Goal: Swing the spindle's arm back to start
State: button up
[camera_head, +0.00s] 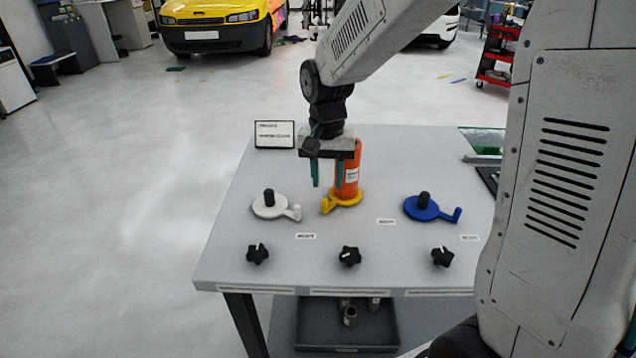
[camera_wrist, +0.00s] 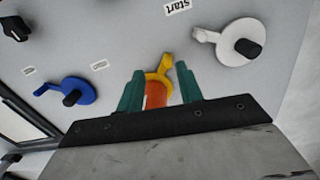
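The yellow spindle (camera_head: 347,199) sits mid-table with an upright orange roll (camera_head: 351,160) on it, bearing a white label. Its yellow arm (camera_head: 326,206) points toward the front left; the arm also shows beyond my fingers in the wrist view (camera_wrist: 167,62). My gripper (camera_head: 328,173) points down with its teal fingers apart, beside the roll in the head view. In the wrist view its fingers (camera_wrist: 160,88) appear on either side of the roll; whether they surround it or stand off from it I cannot tell. A "start" label (camera_wrist: 182,5) lies past the yellow arm.
A white spindle (camera_head: 268,207) stands left and a blue spindle (camera_head: 421,207) right, each with a side arm and black post. Several black knobs (camera_head: 350,256) line the front. A sign (camera_head: 274,134) stands at the back left. A dark tray (camera_head: 336,325) lies beneath the table.

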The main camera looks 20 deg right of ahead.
jog(key=shift+w+d+r+m, duration=0.1)
jog(key=shift+w+r+m, duration=0.1)
jog(key=shift+w, duration=0.25)
jog(key=shift+w+r+m, duration=0.1)
jog(key=shift+w+r, duration=0.05)
jog(key=shift+w, duration=0.25)
jog(key=shift+w+d+m+t, duration=0.15)
jog(key=shift+m+t, duration=0.15)
notch_tip(320, 180, down, 8)
jog(key=shift+r, duration=0.1)
